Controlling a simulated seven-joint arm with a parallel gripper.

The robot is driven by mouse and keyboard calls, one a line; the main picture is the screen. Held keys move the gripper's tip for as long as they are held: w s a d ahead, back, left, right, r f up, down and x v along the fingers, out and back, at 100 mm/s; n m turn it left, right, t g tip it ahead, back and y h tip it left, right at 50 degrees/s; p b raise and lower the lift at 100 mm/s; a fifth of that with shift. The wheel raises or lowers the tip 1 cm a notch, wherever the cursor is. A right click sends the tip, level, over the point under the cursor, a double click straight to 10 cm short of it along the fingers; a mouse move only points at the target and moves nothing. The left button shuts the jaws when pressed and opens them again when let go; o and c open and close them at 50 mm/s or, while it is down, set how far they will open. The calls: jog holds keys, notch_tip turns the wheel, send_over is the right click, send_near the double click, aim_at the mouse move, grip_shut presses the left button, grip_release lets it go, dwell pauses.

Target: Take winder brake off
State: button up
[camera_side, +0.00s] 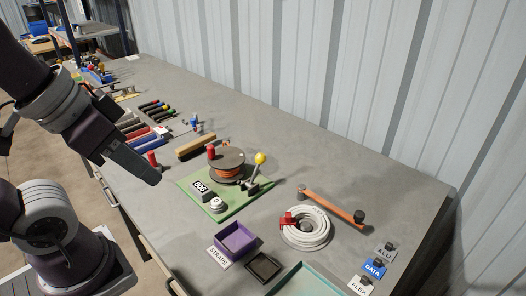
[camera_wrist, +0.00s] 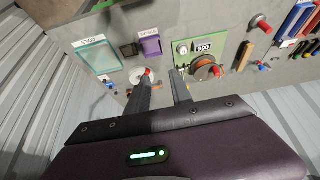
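The winder stands on a green base plate (camera_side: 228,209), with a spool of orange cable (camera_side: 229,172), a red knob (camera_side: 211,151) and a counter box (camera_side: 201,189). A lever with a yellow knob (camera_side: 260,158) rises at the spool's right side, tilted a little to the right; I take it for the brake. In the wrist view the winder's base (camera_wrist: 183,49) and spool (camera_wrist: 203,72) lie beyond the fingers; the lever is hard to make out there. My gripper (camera_side: 150,178) is above the table, left of the winder and apart from it. In the wrist view its fingers (camera_wrist: 160,88) are apart and empty.
A white cable coil (camera_side: 305,238) with a red clip and an orange bar (camera_side: 333,208) lie right of the winder. A purple bin (camera_side: 236,240) and black tray (camera_side: 263,266) stand in front. Tools (camera_side: 146,138) and a brush (camera_side: 196,146) lie behind. A corrugated wall borders the table.

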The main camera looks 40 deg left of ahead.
jog(key=w+r+n, duration=0.1)
jog(key=w, duration=0.1)
jog(key=w+r+n, duration=0.1)
jog(key=w, duration=0.1)
jog(key=w+r+n+g, duration=0.1)
jog(key=w, duration=0.1)
jog(key=shift+w+a+r, duration=0.25)
jog(key=shift+w, duration=0.05)
grip_shut()
jog(key=n+g, duration=0.3)
jog(key=n, duration=0.8)
send_over(256, 168)
jog(key=d, duration=0.2)
notch_tip(256, 168, down, 6)
jog(key=r, duration=0.1)
jog(key=w+a+f+n+g, duration=0.1)
jog(key=w+f+n, duration=0.15)
jog(key=f, duration=0.55)
jog(key=w+a+f+n+g, duration=0.1)
jog(key=w+f, duration=0.2)
jog(key=f, duration=0.6)
jog(key=s, duration=0.2)
jog(key=s+r, duration=0.1)
jog(key=s, duration=0.5)
jog(key=shift+a+r, duration=0.1)
jog(key=shift+r, duration=0.1)
jog(key=shift+s+f, duration=0.25)
jog(key=shift+s, duration=0.2)
jog(key=shift+s+f, duration=0.2)
jog(key=shift+s, duration=0.25)
